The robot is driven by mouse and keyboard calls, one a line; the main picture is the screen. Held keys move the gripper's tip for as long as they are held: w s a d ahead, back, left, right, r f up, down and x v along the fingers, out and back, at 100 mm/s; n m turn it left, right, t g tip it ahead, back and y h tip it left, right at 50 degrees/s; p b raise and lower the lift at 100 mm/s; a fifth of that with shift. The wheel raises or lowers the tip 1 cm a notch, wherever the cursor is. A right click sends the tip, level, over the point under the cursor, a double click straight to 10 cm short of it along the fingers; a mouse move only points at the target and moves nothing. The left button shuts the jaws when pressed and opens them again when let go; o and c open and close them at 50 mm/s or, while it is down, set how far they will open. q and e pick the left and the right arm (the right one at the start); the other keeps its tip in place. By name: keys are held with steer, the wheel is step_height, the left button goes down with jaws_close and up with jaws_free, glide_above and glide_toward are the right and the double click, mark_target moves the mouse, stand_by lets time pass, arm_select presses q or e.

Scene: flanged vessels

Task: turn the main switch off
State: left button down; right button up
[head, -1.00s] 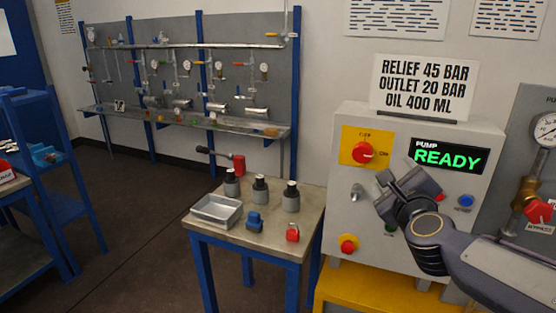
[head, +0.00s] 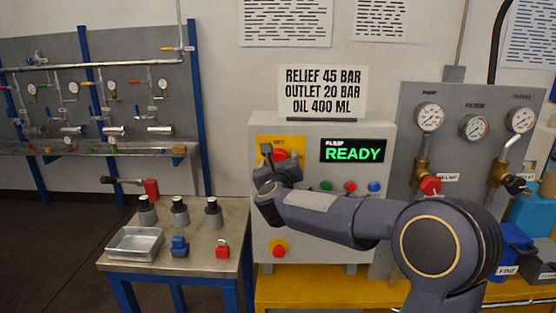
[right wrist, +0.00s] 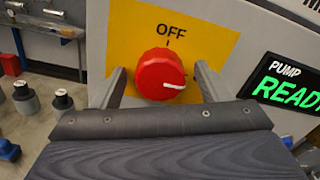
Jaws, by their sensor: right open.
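The main switch is a red round knob (right wrist: 161,75) on a yellow plate (right wrist: 205,38) marked OFF at the top. In the right wrist view its white pointer line points to the right, away from the OFF mark. In the head view the knob (head: 281,155) is partly hidden by my right gripper (head: 268,160). My right gripper also shows in the right wrist view (right wrist: 160,88), open, with one finger on each side of the knob. I cannot tell whether the fingers touch it. My left gripper is not in view.
The grey panel (head: 262,215) has a display (head: 352,150) reading PUMP READY, and green, red and blue buttons (head: 351,187) below it. A small table (head: 220,262) with a tray and several parts stands to the left.

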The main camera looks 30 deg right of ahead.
steer(key=c, duration=1)
steer(key=shift+n, duration=1.3)
steer(key=n, duration=0.3)
steer(key=shift+a+n, duration=0.1)
steer(key=shift+n, duration=0.3)
steer(key=n+p, duration=0.1)
steer(key=n, duration=0.4)
steer(key=n+p, duration=0.1)
steer(key=n, duration=0.3)
steer(key=shift+f+n+p, duration=0.15)
steer(key=shift+n+p, duration=0.5)
steer(key=shift+n, duration=0.65)
